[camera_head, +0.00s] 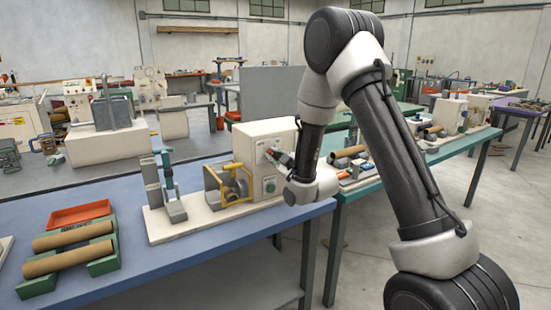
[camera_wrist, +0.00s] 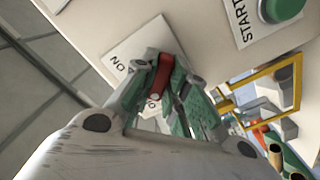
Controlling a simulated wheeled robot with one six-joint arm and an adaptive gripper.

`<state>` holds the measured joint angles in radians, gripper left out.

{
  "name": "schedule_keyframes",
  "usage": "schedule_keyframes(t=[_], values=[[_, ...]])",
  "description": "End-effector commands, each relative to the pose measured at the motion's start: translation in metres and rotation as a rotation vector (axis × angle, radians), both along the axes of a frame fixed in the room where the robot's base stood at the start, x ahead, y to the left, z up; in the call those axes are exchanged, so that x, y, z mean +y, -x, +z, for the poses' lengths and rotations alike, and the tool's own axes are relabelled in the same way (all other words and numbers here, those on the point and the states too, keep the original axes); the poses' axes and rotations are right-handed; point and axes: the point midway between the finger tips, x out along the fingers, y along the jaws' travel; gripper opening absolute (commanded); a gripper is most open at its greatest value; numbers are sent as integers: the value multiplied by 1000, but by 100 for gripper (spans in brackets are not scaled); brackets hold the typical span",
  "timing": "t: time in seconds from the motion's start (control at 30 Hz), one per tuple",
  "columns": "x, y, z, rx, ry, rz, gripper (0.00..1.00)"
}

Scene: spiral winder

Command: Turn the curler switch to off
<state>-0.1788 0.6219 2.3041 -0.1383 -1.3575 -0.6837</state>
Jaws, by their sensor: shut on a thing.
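The winder's cream control box (camera_head: 252,135) stands on the blue table in the head view. The red curler switch (camera_wrist: 163,76) is on a pale plate (camera_wrist: 140,45) in the wrist view. An "ON" label (camera_wrist: 119,66) shows at the plate's left; another label is mostly hidden by my fingers. My gripper (camera_wrist: 170,70) is shut on the red switch, one green-grey fingertip on each side. In the head view my gripper (camera_head: 277,156) is at the front face of the box. The switch's exact pointing is hard to tell.
A green START button (camera_wrist: 283,8) is close by on the same face. A yellow guard frame (camera_head: 233,184) stands left of the box. Green racks with brown rolls (camera_head: 70,260) and an orange tray (camera_head: 80,214) are on the table's left. The table's front middle is clear.

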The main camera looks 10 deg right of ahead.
Motion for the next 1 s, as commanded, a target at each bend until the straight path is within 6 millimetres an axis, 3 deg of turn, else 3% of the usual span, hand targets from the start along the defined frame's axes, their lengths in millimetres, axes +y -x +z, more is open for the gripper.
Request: schedule_keyframes(t=[0.13,0.17,0.27,0.63,1.0], values=[[0,0,-1,2,3,0,0],[0,0,-1,2,3,0,18],[0,0,-1,2,2,0,36],[-2,5,-1,2,1,-1,36],[-20,61,-1,2,2,-1,36]])
